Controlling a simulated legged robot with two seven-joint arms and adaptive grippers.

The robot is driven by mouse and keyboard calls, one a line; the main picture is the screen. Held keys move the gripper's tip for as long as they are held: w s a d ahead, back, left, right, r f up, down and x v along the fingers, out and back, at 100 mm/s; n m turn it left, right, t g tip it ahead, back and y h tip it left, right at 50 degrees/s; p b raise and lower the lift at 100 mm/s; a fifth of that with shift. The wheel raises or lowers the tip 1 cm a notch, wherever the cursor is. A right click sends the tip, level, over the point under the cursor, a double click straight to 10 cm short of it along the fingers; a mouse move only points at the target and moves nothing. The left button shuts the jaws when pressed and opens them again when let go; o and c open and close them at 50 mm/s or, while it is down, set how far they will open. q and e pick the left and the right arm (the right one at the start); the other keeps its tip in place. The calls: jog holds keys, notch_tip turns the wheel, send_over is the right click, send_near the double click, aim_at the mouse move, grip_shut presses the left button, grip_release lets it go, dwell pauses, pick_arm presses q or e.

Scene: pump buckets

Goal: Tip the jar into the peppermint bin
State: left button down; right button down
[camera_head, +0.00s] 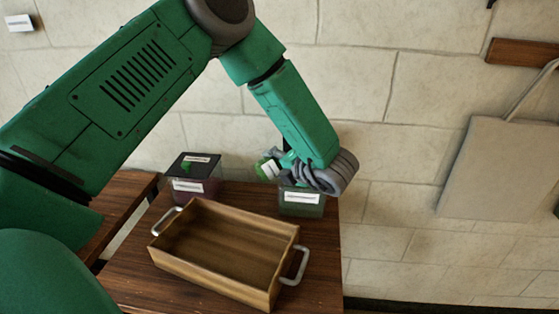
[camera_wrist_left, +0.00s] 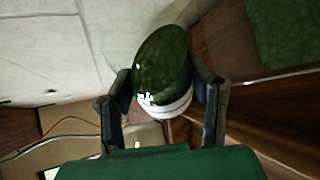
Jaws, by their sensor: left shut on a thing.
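The jar (camera_head: 264,170) is small and green with a white band. My left gripper (camera_head: 279,163) is shut on it, near the back right of the table. In the left wrist view the jar (camera_wrist_left: 162,62) lies tilted between the two dark fingers (camera_wrist_left: 165,100), its dark green body pointing away and the white band nearer the palm. A green-walled bin (camera_head: 302,203) with a white label stands just below the gripper, partly hidden by it. A second bin (camera_head: 185,190) with dark reddish contents stands to the left. Their labels are too small to read surely. My right gripper is out of view.
A wooden tray (camera_head: 170,262) with metal handles stands empty in front of the bins on a dark wooden table (camera_head: 140,285). A stone wall (camera_head: 400,90) is close behind. A grey panel (camera_head: 500,165) hangs at the right.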

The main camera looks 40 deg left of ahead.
aim_at(285, 151)
pick_arm(q)
jog(key=shift+a+r+m+y+p, duration=0.15)
jog(key=shift+r+m+y+p, duration=0.15)
jog(key=shift+p, duration=0.1)
jog(key=shift+w+d+r+g, duration=0.1)
jog(key=shift+d+r+g, duration=0.1)
jog(key=shift+g, duration=0.1)
jog(key=shift+d+r+m+y+p, duration=0.3)
jog(key=shift+d+r+m+p, duration=0.1)
jog(key=shift+d+m+p, duration=0.15)
jog(key=shift+w+d+r+m+g+y+p, duration=0.2)
jog(key=shift+d+r+m+g+y+p, duration=0.05)
jog(key=shift+r+m+g+y+p, duration=0.2)
jog(key=shift+w+a+r+m+g+y, duration=0.15)
jog(key=shift+a+r+m+g+y, duration=0.1)
jog(key=shift+m, duration=0.35)
jog(key=shift+w+a+r+m+y+p, duration=0.1)
jog(key=shift+w+a+m+y+p, duration=0.2)
jog(key=shift+m, duration=0.3)
jog(key=shift+d+r, duration=0.15)
jog(key=shift+d, duration=0.15)
jog(key=shift+d+r, duration=0.15)
jog(key=shift+d, duration=0.15)
